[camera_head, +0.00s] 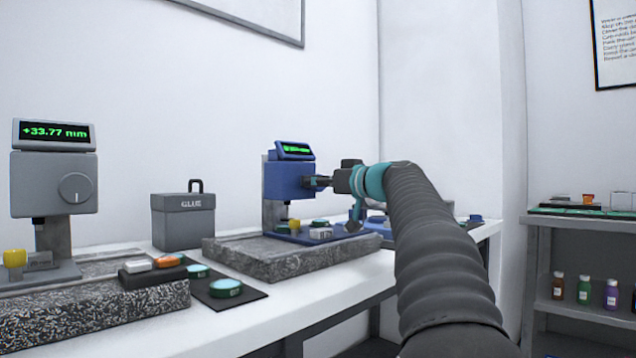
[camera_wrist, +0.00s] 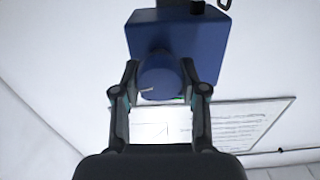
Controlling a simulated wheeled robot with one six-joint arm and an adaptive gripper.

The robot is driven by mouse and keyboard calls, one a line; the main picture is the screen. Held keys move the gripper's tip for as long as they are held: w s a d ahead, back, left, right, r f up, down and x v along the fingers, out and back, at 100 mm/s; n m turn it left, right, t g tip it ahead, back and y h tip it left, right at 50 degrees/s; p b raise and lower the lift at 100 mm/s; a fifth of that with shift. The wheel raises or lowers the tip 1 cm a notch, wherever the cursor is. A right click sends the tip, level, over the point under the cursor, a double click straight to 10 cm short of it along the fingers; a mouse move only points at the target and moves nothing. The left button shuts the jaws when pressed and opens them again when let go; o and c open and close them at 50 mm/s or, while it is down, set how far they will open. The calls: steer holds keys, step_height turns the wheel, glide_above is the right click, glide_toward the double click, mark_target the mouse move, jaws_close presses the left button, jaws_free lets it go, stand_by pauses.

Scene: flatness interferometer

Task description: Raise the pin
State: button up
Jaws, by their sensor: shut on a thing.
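The blue instrument (camera_head: 286,181) stands on a granite slab in the middle of the bench, with a small green-lit display on top. It also shows in the wrist view as a blue box (camera_wrist: 178,38). A round blue knob (camera_wrist: 160,78) with a light mark projects from it towards the wrist camera. My gripper (camera_head: 322,182) is at the right side of the blue instrument. In the wrist view its two fingers (camera_wrist: 160,88) close on either side of the knob. The pin below the instrument head is too small to make out clearly.
A grey instrument (camera_head: 54,183) with a knob reads +33.77 mm at left. A grey glue box (camera_head: 181,220) stands between the instruments. A dark mat (camera_head: 243,295) with green-lidded round pieces lies in front. The granite slab (camera_head: 270,262) and small parts sit below my gripper.

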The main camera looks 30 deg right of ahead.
steer(key=m, duration=0.5)
steer(key=shift+p, duration=0.3)
steer(key=m+p, duration=0.1)
steer(key=m, duration=0.4)
steer(key=shift+d+m, duration=0.1)
steer(key=shift+m, duration=0.2)
steer(key=m+p, duration=0.2)
steer(key=m, duration=0.3)
steer(key=shift+w+p, duration=0.1)
steer(key=shift+p, duration=0.3)
steer(key=shift+f+m+p, duration=0.2)
steer(key=shift+m+p, duration=0.85)
steer(key=shift+m, duration=1.45)
steer(key=o, duration=1.1)
steer(key=shift+d, duration=0.1)
